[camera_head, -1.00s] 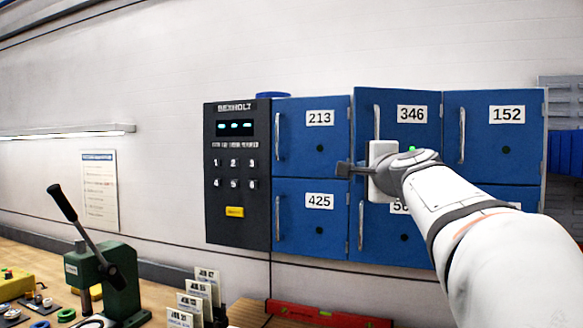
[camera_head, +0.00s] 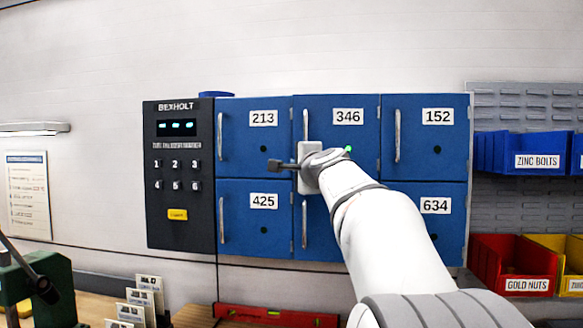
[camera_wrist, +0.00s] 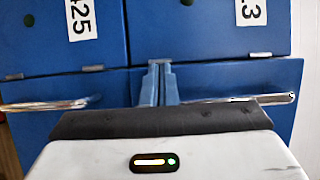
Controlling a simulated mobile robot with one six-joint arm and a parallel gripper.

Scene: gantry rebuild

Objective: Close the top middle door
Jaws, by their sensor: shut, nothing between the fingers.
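The top middle door (camera_head: 349,150) is blue, with label 346 and a vertical handle on its left side. In the head view it looks flush with its neighbours, though my arm covers its lower part. Its handle also shows at right in the wrist view (camera_wrist: 240,100). My gripper (camera_head: 272,165) is shut and empty, pointing left in front of the doors near the lower left of door 346. In the wrist view my fingers (camera_wrist: 158,72) overlap the seam between the left and middle columns. I cannot tell whether they touch a door.
Doors 213 (camera_head: 245,145), 425 (camera_head: 243,232), 152 (camera_head: 425,155) and 634 (camera_head: 448,228) look closed. A black keypad panel (camera_head: 180,220) stands left of them. Blue, red (camera_head: 485,262) and yellow bins hang at right. A red level (camera_head: 270,316) lies below.

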